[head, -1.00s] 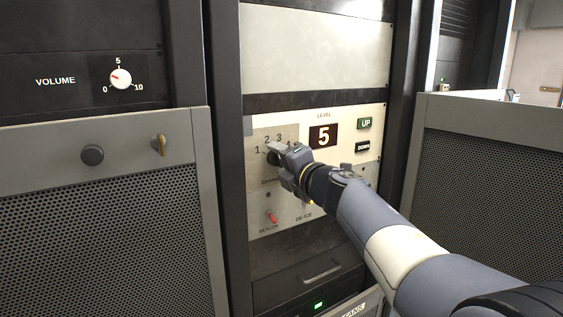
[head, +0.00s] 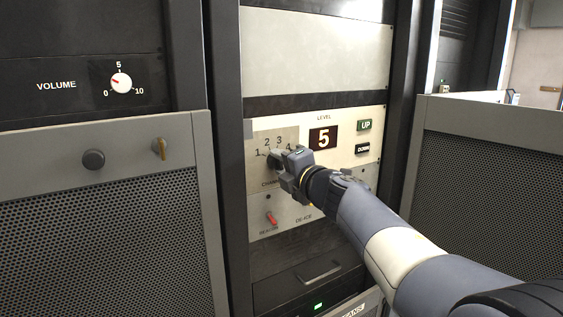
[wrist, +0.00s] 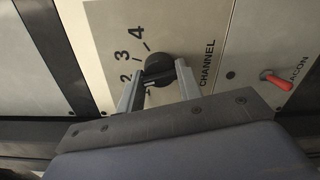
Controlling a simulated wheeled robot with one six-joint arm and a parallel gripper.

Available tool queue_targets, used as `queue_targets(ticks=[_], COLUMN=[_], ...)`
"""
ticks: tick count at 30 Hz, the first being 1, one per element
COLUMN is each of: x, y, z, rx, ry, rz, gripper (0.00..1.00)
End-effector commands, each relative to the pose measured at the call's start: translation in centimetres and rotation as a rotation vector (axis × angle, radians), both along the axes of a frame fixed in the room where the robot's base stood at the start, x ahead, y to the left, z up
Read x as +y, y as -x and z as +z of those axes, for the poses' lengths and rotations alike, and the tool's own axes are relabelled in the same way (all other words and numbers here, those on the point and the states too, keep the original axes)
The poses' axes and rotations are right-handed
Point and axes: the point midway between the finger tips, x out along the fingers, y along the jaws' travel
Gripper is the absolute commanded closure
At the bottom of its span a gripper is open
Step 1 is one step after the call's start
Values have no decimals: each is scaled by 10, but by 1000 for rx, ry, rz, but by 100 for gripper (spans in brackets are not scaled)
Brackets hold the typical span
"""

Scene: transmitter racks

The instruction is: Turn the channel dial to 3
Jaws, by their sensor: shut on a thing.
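The channel dial is a round black knob (wrist: 158,62) on a light panel, with printed numbers around it. In the wrist view 2, 3 and 4 show, and the 1 is mostly hidden by a finger. My gripper (wrist: 158,76) has a finger on each side of the dial's raised grip and is shut on it. In the head view my gripper (head: 284,168) covers much of the dial (head: 273,162). I cannot tell for sure which number the dial points to.
A red beacon switch (head: 271,218) sits below the dial. A level display (head: 323,137) reading 5 and the UP (head: 365,125) and DOWN (head: 362,147) buttons are to its right. A volume knob (head: 121,83) is on the left rack.

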Motion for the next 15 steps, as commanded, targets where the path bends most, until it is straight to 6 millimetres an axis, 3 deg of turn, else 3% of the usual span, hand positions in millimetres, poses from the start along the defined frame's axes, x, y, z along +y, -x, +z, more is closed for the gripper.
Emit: queue_targets(ticks=[15], x=[0], y=[0], z=[2], rx=[222], ry=[-322], rz=[0], gripper=[89])
